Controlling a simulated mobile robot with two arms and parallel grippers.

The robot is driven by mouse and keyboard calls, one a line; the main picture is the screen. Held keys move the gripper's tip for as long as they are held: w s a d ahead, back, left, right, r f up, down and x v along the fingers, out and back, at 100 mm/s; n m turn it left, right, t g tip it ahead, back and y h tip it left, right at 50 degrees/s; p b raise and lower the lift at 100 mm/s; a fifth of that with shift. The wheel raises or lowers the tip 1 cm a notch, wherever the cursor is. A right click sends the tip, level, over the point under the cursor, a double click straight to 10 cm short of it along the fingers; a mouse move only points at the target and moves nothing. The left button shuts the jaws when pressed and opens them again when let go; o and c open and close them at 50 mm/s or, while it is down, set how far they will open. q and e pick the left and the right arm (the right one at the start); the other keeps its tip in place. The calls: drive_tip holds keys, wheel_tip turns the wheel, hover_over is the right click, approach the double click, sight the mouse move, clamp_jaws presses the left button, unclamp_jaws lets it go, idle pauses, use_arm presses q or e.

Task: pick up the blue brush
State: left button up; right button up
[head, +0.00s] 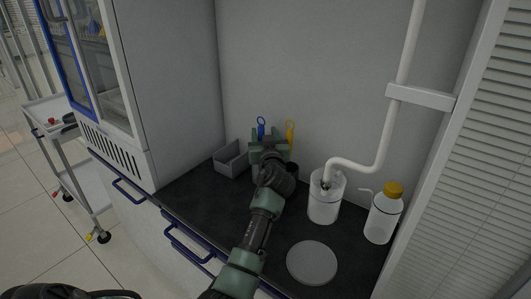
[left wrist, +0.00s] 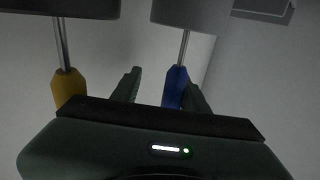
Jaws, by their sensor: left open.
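The blue brush (head: 261,127) stands near the back wall, with a looped top showing above my gripper in the head view. In the left wrist view its blue handle (left wrist: 176,85) and thin metal rod show. My left gripper (head: 268,140) is open; its fingers (left wrist: 160,90) reach toward the blue handle. The handle appears between them, close to the right-hand finger in the wrist view; I cannot tell if they touch. The brush's lower part is hidden in the head view by my gripper. My right gripper is not in view.
A yellow-handled tool (head: 290,132) stands just right of the blue brush. A grey open box (head: 231,160) is to the left. A white vessel (head: 325,200) with a pipe, a yellow-capped bottle (head: 383,215) and a grey disc (head: 312,263) are to the right on the dark counter (head: 200,197).

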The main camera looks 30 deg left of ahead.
use_arm(q)
drive_tip(key=shift+a, duration=0.1)
drive_tip(key=c, duration=0.6)
clamp_jaws()
idle(0.8)
